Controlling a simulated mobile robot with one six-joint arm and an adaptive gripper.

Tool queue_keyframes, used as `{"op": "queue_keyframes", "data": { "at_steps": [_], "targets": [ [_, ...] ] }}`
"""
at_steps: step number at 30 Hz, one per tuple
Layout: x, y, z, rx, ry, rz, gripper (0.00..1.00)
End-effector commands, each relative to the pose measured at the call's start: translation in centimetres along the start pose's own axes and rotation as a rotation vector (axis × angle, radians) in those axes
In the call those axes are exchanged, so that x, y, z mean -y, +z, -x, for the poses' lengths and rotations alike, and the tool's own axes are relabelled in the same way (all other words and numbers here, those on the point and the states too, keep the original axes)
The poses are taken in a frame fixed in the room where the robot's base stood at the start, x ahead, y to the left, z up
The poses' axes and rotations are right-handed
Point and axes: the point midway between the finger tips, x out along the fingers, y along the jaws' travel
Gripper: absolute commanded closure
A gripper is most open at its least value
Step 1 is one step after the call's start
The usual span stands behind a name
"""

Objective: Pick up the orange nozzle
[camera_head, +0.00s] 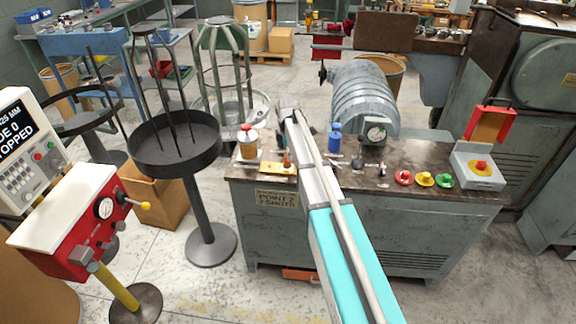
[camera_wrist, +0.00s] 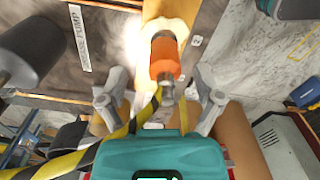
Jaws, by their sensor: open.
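The orange nozzle (camera_head: 286,160) stands on a yellow plate (camera_head: 270,168) near the front left edge of the workbench. In the wrist view the orange nozzle (camera_wrist: 164,60) has a grey metal end pointing toward my gripper (camera_wrist: 160,98). My gripper is open, with one finger on each side of the nozzle's line. The orange body appears beyond the fingertips, and nothing is held. In the head view my arm reaches over the bench just right of the nozzle, and the fingers cannot be made out.
A jar with a red lid (camera_head: 247,142) stands left of the nozzle. A blue bottle (camera_head: 335,138), a gauge (camera_head: 376,131) and red, yellow and green knobs (camera_head: 424,179) are to the right. A round black tray stand (camera_head: 174,145) is left of the bench (camera_head: 400,215).

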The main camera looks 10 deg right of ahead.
Motion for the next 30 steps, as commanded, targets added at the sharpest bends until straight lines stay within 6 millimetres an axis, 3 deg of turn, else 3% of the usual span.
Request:
{"op": "queue_keyframes", "data": {
  "at_steps": [11,30],
  "targets": [
    [0.0,0.0,-0.3,0.000,0.000,0.000,0.16],
    [0.5,-0.1,-4.7,0.000,0.000,-0.001,0.16]
  ]
}}
